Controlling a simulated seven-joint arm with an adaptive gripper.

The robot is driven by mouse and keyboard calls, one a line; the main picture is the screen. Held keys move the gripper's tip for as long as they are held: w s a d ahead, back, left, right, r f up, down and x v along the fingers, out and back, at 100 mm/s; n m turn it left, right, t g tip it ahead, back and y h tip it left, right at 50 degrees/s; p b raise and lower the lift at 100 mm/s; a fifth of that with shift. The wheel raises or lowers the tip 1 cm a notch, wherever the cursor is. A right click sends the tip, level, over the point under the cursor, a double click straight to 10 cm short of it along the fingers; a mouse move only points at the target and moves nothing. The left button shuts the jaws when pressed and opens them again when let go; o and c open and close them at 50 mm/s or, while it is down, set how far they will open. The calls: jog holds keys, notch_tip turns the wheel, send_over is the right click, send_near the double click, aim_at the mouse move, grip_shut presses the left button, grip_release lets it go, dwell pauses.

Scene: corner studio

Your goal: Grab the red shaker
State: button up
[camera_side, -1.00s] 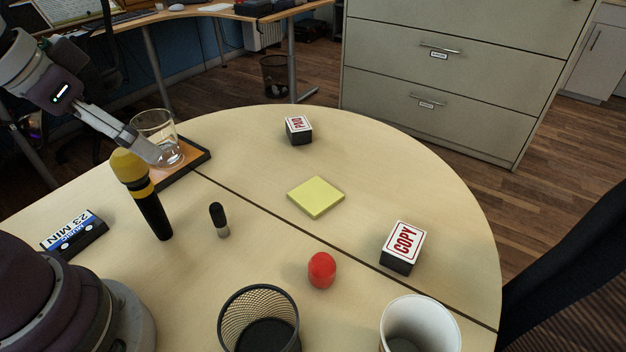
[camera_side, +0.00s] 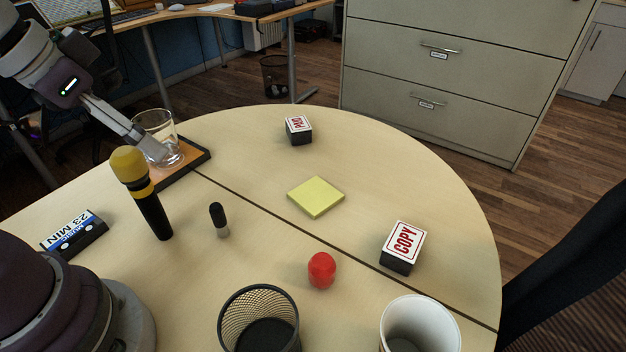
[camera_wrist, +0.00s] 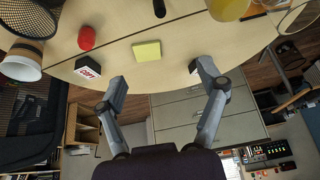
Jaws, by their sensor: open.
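The red shaker (camera_side: 321,270) is a small rounded red object standing on the round table, behind the mesh cup and the white cup. It also shows in the wrist view (camera_wrist: 87,38) at the upper left, outside my fingers. My gripper (camera_side: 158,150) is at the left in the side view, by the glass, well away from the shaker. In the wrist view my gripper (camera_wrist: 160,82) has its two fingers spread wide with nothing between them but a view of the table edge and cabinet beyond. Nothing hides the shaker.
A COPY stamp box (camera_side: 402,247) and a yellow note pad (camera_side: 316,197) lie near the shaker. A black mesh cup (camera_side: 259,318) and white cup (camera_side: 420,325) stand in front. A microphone (camera_side: 143,195), glass (camera_side: 166,135) and PAID stamp (camera_side: 298,130) stand farther off.

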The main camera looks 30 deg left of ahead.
jog(key=w+d+f+m+g, duration=0.1)
jog(key=w+d+m+g, duration=0.2)
jog(key=w+d+m, duration=0.4)
jog(key=m+g, duration=0.2)
jog(key=m, duration=0.7)
send_over(322, 261)
jog(key=f, duration=0.9)
jog(key=shift+w+f, duration=0.2)
jog(key=shift+w, duration=0.15)
jog(key=f, duration=1)
jog(key=shift+s+f, duration=0.25)
jog(key=shift+s, duration=0.05)
jog(key=c, duration=1.2)
jog(key=shift+r, duration=0.1)
